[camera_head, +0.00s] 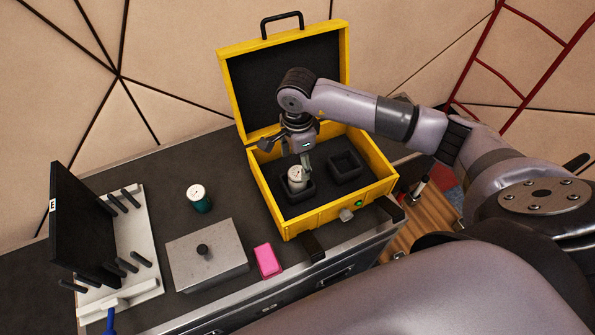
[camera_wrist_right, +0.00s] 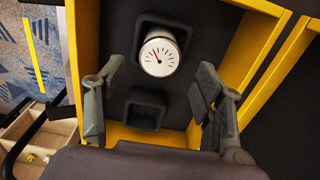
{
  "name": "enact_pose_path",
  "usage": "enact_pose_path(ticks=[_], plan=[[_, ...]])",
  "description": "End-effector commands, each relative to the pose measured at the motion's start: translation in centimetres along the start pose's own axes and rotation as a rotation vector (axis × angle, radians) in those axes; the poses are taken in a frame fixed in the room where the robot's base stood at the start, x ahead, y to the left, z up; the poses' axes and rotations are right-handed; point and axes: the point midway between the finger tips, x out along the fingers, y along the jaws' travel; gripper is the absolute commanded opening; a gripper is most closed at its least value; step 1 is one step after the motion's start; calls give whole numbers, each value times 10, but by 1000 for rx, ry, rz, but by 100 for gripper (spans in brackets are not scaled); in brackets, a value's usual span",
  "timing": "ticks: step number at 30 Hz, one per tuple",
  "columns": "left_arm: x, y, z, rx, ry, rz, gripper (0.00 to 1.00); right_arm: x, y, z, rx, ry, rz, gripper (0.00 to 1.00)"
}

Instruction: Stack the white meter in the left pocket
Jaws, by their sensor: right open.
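The white meter (camera_head: 296,178), with a round dial, sits upright in the left pocket (camera_head: 308,192) of the open yellow case. In the right wrist view the meter (camera_wrist_right: 160,54) shows its dial face-on, inside the upper dark pocket. The right pocket (camera_head: 344,167) is empty; it also shows in the right wrist view (camera_wrist_right: 146,112). My right gripper (camera_head: 287,152) is over the case, close to the meter. Its fingers (camera_wrist_right: 160,85) are spread wide with nothing between them. My left gripper is not in view.
The yellow case (camera_head: 322,216) stands on a dark counter with its lid (camera_head: 233,92) raised behind. A teal meter (camera_head: 202,205), a grey box with a knob (camera_head: 206,262), a pink block (camera_head: 267,261) and a white rack (camera_head: 138,220) with a black panel stand to the left.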

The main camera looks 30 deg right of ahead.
Motion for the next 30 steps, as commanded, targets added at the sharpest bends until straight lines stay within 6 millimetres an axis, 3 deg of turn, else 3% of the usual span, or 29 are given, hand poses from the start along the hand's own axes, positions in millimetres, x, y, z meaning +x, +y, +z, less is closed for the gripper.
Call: enact_pose_path(ticks=[6, 12, 30], plan=[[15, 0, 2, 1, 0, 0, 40, -43, -1, 0, -1, 0, -5, 63], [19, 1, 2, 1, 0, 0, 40, -63, 0, 0, 0, -1, -1, 63], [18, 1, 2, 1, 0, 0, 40, -66, 0, 0, 0, 0, 0, 63]])
